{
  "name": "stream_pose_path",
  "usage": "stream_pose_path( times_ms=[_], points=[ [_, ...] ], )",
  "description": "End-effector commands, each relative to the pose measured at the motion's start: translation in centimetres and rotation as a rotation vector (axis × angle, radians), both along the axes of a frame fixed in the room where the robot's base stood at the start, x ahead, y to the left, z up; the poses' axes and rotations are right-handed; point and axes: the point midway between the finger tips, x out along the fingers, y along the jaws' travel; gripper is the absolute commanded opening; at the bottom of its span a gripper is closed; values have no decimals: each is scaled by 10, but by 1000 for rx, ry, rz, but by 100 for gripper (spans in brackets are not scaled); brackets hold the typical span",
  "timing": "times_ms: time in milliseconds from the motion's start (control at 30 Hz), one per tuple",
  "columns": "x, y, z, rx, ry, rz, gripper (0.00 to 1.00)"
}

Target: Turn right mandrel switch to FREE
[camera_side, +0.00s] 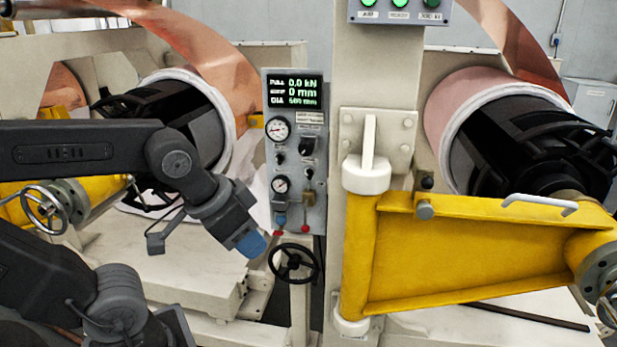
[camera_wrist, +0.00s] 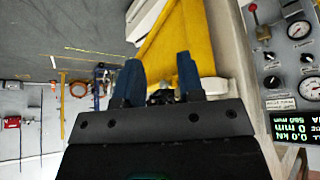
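The grey control panel (camera_side: 297,195) stands between the two coil stations and carries several black knobs, two gauges and a display. A larger black knob (camera_side: 306,146) sits under the display at right, with smaller knobs at left (camera_side: 281,159) and below (camera_side: 308,173). The labels are too small to read, so I cannot tell which is the right mandrel switch or its setting. My gripper (camera_side: 251,244) is in front of the panel's lower left, apart from the knobs. In the wrist view my gripper (camera_wrist: 159,72) has two blue fingers apart with nothing held; the panel (camera_wrist: 283,60) is at the right edge.
A yellow swing arm (camera_side: 480,250) spans the right side before the right mandrel (camera_side: 530,150). The left mandrel (camera_side: 185,115) is behind my arm. A black handwheel (camera_side: 294,263) sits below the panel. A red-tipped lever (camera_side: 305,225) projects at the panel's bottom.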

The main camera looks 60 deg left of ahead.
Motion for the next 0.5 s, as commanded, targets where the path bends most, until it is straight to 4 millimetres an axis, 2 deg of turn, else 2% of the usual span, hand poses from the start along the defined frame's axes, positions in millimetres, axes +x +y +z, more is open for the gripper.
stream_pose_path(
  times_ms=[67, 167, 367, 500],
  points=[
    [10, 0, -1, -12, -16, 16, 35],
    [37, 2, -3, -50, -74, 64, 35],
    [123, 22, -14, -159, -279, 256, 35],
    [176, 51, -27, -213, -443, 417, 35]
  ],
)
